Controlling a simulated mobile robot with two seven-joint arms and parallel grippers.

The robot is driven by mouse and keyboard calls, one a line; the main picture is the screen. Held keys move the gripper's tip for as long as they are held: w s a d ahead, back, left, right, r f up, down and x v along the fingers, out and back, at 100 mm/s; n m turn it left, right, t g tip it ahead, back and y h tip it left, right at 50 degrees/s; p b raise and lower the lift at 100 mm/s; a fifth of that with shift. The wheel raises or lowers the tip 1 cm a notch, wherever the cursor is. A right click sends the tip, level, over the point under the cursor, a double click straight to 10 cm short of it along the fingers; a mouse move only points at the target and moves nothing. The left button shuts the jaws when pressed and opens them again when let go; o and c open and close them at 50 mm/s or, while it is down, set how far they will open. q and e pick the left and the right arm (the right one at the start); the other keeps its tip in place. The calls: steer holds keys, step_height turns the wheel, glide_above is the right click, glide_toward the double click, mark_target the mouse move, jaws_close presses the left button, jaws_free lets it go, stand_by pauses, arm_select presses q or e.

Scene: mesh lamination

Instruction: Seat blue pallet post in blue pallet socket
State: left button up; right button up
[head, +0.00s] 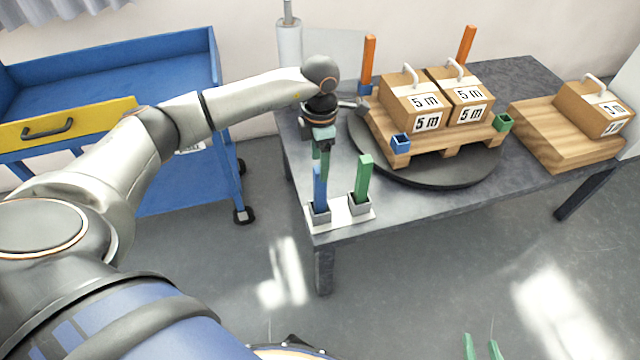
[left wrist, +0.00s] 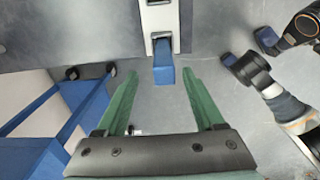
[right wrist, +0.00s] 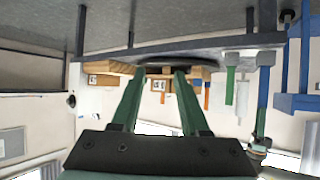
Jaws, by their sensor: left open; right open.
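The blue post (head: 320,190) stands upright in a grey cup of the white holder (head: 343,213) at the table's front left corner. My left gripper (head: 321,160) is over it, fingers pointing down. In the left wrist view, the blue post (left wrist: 164,72) shows between the tips of my open left gripper (left wrist: 162,82); contact cannot be told. The blue socket (head: 400,143) is on the front left corner of the wooden pallet (head: 440,140), empty. My right gripper (head: 482,347) is open and empty at the bottom of the head view, away from the table; it also shows in the right wrist view (right wrist: 157,75).
A green post (head: 363,180) stands beside the blue one. Orange posts (head: 368,62) rise at the pallet's back corners, around two boxes (head: 412,103). A green socket (head: 503,122) is front right. A dark turntable (head: 440,180) lies beneath. A blue cart (head: 120,60) stands left.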

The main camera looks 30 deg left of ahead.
mark_target(320, 183)
arm_select(q)
step_height(320, 183, down, 3)
steer(key=shift+d+f, duration=0.1)
steer(key=f, duration=0.2)
steer(key=f+b, duration=0.1)
steer(key=f, duration=0.1)
steer(key=shift+s+f, duration=0.2)
steer(key=shift+f, duration=0.05)
jaws_close()
arm_select(e)
steer(key=w+r+n+t+y, duration=0.1)
steer(key=w+r+t, duration=0.3)
steer(key=r, duration=0.4)
steer(key=shift+r, duration=0.15)
stand_by(0.4)
